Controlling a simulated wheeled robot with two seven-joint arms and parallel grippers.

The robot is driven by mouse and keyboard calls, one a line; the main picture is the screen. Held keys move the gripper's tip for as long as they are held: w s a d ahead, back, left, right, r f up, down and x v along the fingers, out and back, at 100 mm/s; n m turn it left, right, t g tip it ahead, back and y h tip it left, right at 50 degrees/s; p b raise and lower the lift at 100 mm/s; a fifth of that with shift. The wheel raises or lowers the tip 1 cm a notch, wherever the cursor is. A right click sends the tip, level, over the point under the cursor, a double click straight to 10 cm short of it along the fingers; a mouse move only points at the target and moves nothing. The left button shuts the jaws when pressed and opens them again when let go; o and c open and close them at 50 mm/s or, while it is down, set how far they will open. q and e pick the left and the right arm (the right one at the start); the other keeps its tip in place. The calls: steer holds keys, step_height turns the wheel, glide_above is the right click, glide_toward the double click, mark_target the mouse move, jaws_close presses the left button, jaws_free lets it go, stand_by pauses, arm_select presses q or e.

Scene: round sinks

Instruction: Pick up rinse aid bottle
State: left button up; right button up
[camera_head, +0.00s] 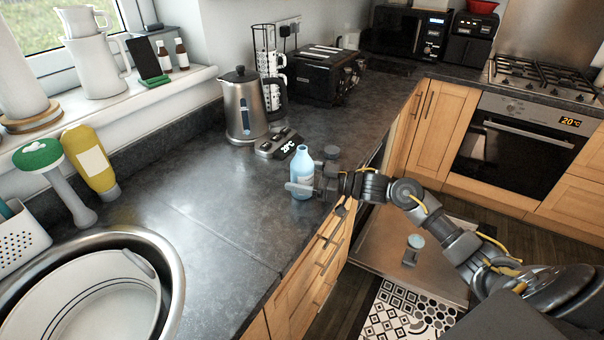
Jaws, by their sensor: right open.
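My right gripper (308,184) reaches in from the right at the bottle's lower part. It is open, and one finger crosses in front of the bottle. The other finger is hard to make out, and I cannot tell whether either touches the bottle. My left gripper is not in view.
A steel kettle (243,105) and its display base (279,143) stand behind the bottle, with a black toaster (325,75) farther back. A round sink (172,270) is at lower left. Below the worktop, an open door (375,245) holds a small object. The worktop left of the bottle is clear.

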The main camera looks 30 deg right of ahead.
mark_target(313, 167)
steer(key=c, duration=1.2)
steer(key=shift+c, duration=0.2)
steer(key=shift+r, duration=0.25)
steer(key=shift+r+b, duration=0.4)
steer(key=shift+r, duration=0.6)
steer(key=shift+s+d+r, duration=0.1)
steer(key=shift+r, duration=0.3)
steer(key=s+d+r+b, duration=0.2)
steer(key=s+d+r, duration=0.1)
steer(key=s+r, duration=0.6)
steer(key=shift+s+d+r, duration=0.25)
steer(key=shift+s, duration=1.75)
